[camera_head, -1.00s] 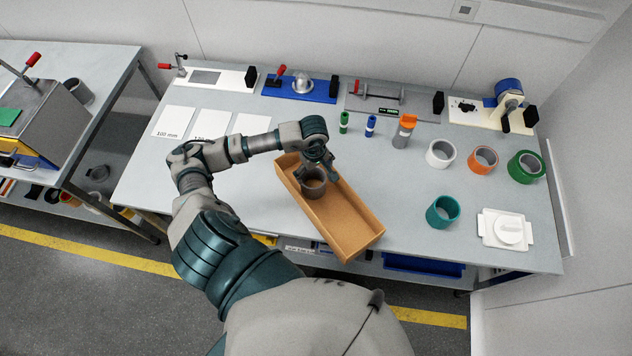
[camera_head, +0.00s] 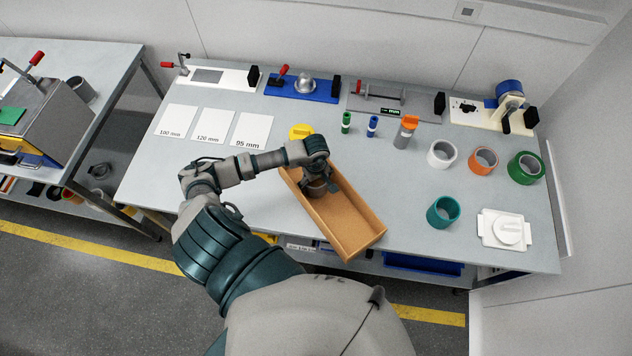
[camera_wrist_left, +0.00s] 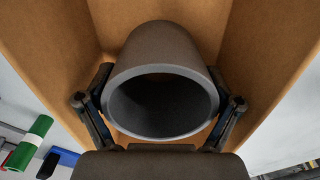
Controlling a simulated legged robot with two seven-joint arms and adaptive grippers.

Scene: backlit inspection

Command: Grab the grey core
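In the wrist view the gripper (camera_wrist_left: 160,85) looks spread wide. The fingertips are partly hidden beside the core, and firm contact does not show. My right gripper is in neither view.
The tray walls stand close around the gripper. A yellow disc (camera_head: 300,132) lies behind the tray. A teal ring (camera_head: 443,212) and white device (camera_head: 505,230) are at right. Fixtures line the back; three labelled white cards (camera_head: 210,126) lie at left.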

